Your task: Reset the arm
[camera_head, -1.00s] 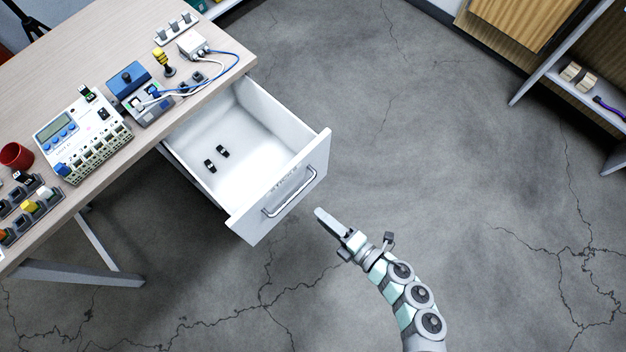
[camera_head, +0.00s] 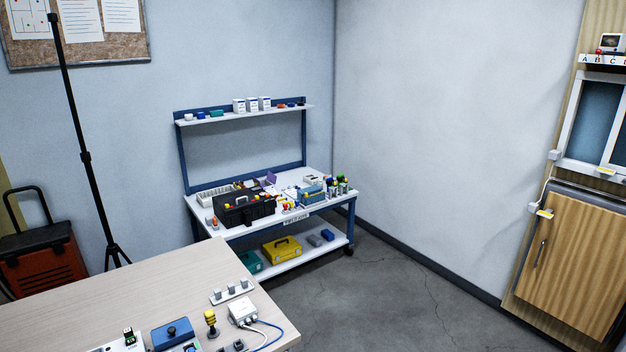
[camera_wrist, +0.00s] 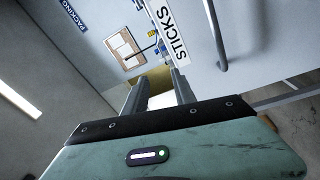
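My gripper (camera_wrist: 159,78) shows in the wrist view, its two grey fingers apart with a clear gap and nothing held between them. Just beyond the fingers is a pale drawer front (camera_wrist: 258,62) with a white label (camera_wrist: 178,38) reading "STICKS". A bar handle (camera_wrist: 220,40) stands to the right of the label. The fingers are close to this front; I cannot tell whether they touch it. My arm and the drawer are out of the head view.
The head view shows the wooden desk corner (camera_head: 150,290), a blue-framed workbench (camera_head: 275,228) against the back wall, a black tripod (camera_head: 85,160) and a wooden cabinet (camera_head: 575,262) at right. The grey floor (camera_head: 390,300) between them is clear.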

